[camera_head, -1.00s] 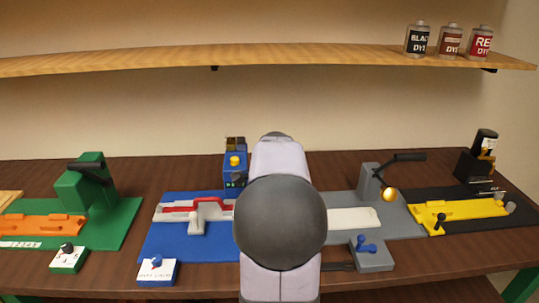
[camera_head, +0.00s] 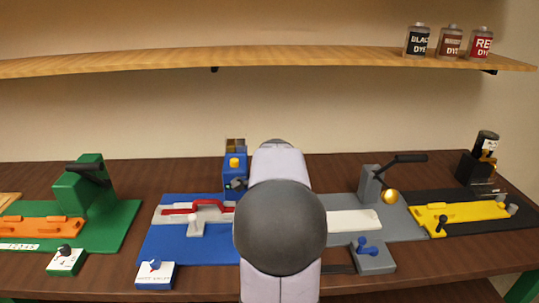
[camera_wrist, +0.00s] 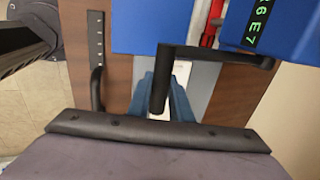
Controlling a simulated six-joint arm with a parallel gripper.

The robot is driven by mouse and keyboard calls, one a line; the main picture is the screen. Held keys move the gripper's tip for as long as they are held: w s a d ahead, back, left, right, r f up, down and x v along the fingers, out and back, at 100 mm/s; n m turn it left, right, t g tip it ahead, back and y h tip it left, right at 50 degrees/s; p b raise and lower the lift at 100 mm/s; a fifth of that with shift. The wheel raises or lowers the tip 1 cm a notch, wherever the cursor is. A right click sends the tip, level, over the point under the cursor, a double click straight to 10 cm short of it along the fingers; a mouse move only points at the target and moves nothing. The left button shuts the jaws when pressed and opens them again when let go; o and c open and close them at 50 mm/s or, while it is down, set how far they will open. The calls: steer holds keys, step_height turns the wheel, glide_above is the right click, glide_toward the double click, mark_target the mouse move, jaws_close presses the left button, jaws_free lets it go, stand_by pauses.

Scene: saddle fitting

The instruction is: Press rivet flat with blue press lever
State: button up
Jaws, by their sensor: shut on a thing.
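The blue press (camera_head: 235,168) stands at the back of the blue mat, left of my arm. In the head view my arm hides the gripper and lever. A strap with a red part (camera_head: 205,205) lies in a clamp fixture on the blue mat (camera_head: 195,240). I cannot make out the rivet.
A green press (camera_head: 88,185) stands left and a grey press (camera_head: 370,185) right, both with black levers. A yellow fixture (camera_head: 465,213) lies farther right. Small switch boxes (camera_head: 157,274) line the front edge. Dye bottles (camera_head: 450,40) stand on the shelf above.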

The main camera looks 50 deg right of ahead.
steer(key=shift+s+a+f, duration=0.25)
steer(key=shift+a+f, duration=0.05)
steer(key=shift+f, duration=0.05)
steer(key=shift+w+d+r+p, duration=0.1)
steer(key=shift+r+p, duration=1.2)
steer(key=shift+r, duration=0.15)
steer(key=shift+w+d+r+p, duration=0.1)
steer(key=shift+r+p, duration=1.15)
steer(key=shift+r, duration=0.2)
